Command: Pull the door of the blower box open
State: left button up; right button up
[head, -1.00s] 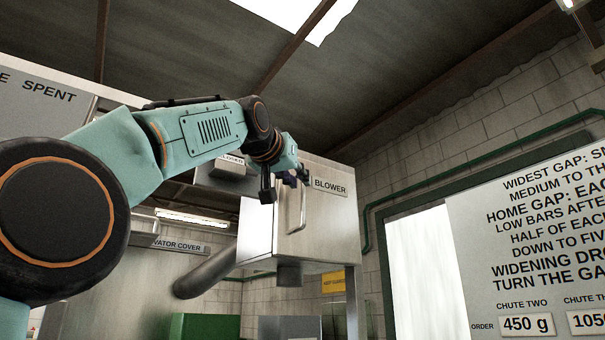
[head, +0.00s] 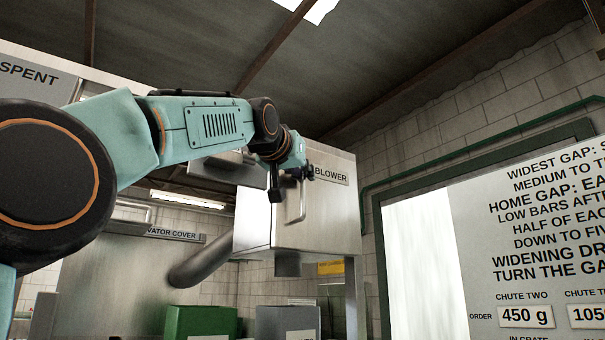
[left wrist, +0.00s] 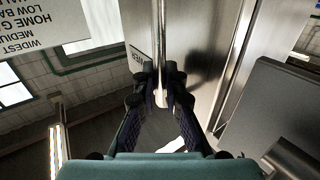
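The blower box (head: 340,222) is a steel cabinet with a BLOWER label (head: 331,175), high in the middle of the head view. Its door looks closed. A vertical bar handle (head: 302,207) is on the front face; its upper part is hidden behind my left gripper (head: 291,182). In the left wrist view the handle (left wrist: 161,35) runs down between the two dark fingers of the left gripper (left wrist: 161,85). The fingers stand apart on either side of it; firm contact cannot be made out. My right gripper is not in view.
A grey pipe (head: 203,262) runs to the box's lower left. Green (head: 200,322) and grey (head: 287,320) bins stand below. A large notice board (head: 530,240) is at the right, beside a bright opening (head: 425,270). A steel elevator cover (head: 120,270) is at the left.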

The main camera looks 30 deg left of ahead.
pick_arm(q)
grip_shut()
jog(key=shift+w+f, duration=0.1)
jog(key=shift+w+f, duration=0.15)
